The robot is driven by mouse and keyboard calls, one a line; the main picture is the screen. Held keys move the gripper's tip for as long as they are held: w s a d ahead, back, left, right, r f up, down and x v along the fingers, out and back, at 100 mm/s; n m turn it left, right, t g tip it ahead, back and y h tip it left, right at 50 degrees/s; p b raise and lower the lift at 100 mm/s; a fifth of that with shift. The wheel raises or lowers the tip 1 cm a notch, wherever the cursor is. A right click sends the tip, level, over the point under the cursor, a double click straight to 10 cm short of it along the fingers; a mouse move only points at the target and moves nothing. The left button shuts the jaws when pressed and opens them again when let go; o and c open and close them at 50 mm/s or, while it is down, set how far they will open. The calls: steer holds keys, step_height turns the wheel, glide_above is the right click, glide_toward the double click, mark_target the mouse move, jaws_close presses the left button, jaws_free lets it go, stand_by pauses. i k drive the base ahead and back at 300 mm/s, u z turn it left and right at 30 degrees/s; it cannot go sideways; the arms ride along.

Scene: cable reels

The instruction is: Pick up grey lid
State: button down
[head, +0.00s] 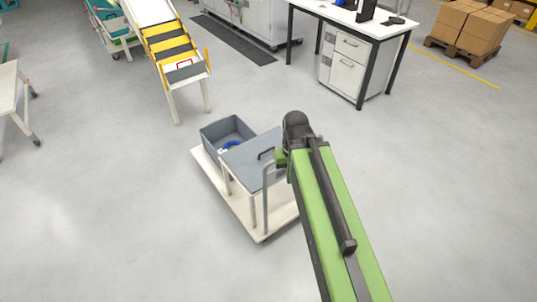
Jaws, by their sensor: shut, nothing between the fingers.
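The grey lid (247,164) is a flat rectangular panel with a dark bar handle (265,154) on top. It lies level on a small pale-legged stand on a low cream platform (245,220). My green arm reaches in from the lower right, and its dark joint is beside the lid's right end in the picture. The arm covers the lid's right part. My gripper is hidden behind the arm, so I cannot see its fingers or its distance from the handle.
A grey open bin (228,130) with a blue item (232,145) inside stands on the platform behind the lid. A pale upright loop (267,200) rises at the platform's near side. A desk (350,20) and a yellow-striped chute (175,45) stand farther back. Surrounding floor is clear.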

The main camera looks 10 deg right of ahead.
mark_target(247, 160)
steer(key=u, duration=0.95)
steer(key=i, duration=0.95)
steer(key=u, duration=1.05)
